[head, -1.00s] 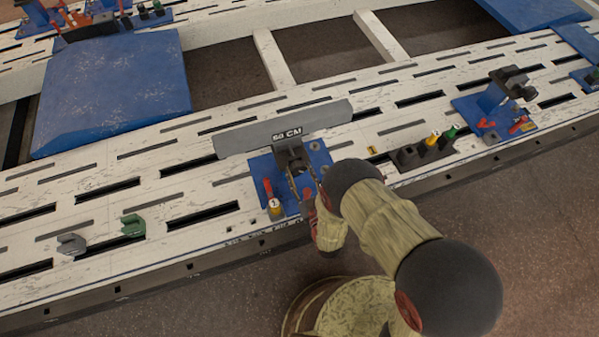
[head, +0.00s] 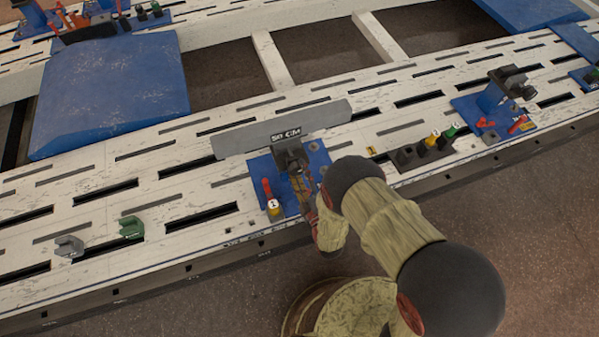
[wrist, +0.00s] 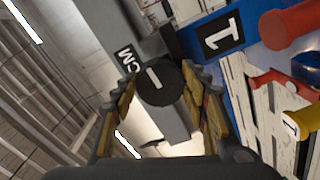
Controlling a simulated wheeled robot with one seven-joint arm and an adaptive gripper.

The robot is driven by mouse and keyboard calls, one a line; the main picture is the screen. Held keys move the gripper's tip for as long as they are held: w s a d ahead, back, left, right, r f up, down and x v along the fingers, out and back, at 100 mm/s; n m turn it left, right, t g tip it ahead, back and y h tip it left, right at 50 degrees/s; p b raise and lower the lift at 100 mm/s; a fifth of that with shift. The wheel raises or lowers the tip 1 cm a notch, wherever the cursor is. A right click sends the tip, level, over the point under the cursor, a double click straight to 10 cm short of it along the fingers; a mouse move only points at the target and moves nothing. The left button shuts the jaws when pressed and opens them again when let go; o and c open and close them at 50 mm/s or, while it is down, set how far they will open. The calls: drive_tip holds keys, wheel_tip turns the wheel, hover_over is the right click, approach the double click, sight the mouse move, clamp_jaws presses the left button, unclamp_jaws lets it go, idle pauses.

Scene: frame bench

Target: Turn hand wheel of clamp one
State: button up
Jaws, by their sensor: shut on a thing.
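Clamp one stands on a blue plate (head: 318,158) marked "1" in the wrist view (wrist: 222,35). Its dark body (head: 288,150) is against a long grey bar (head: 235,140). The hand wheel (wrist: 158,84) is a round black knob with a white line on its face, in the middle of the wrist view. My gripper (wrist: 160,88) is shut on the wheel, with a finger at each side of it. In the head view my gripper (head: 302,188) reaches the clamp from the front, and the wheel is hard to make out there.
A red handle (head: 267,188) and a yellow-capped part (head: 273,208) sit left of my gripper on the plate. Green (head: 131,227) and grey (head: 68,247) blocks lie further left. A dark holder (head: 422,152) and another blue-based clamp (head: 490,105) stand to the right.

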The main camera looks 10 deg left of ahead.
drive_tip(key=n, duration=0.4)
drive_tip(key=shift+n, duration=0.3)
drive_tip(key=n, duration=0.4)
drive_tip(key=shift+r+n, duration=0.15)
drive_tip(key=shift+n, duration=0.15)
drive_tip(key=n, duration=0.4)
drive_tip(key=shift+s+n, duration=0.1)
drive_tip(key=shift+n, duration=0.2)
drive_tip(key=shift+a+n+b, duration=0.1)
drive_tip(key=shift+n+b, duration=0.25)
drive_tip(key=shift+n, duration=1.45)
drive_tip(key=o, duration=1.1)
drive_tip(key=shift+r, duration=0.1)
drive_tip(key=shift+c, duration=0.2)
drive_tip(key=shift+o, duration=0.5)
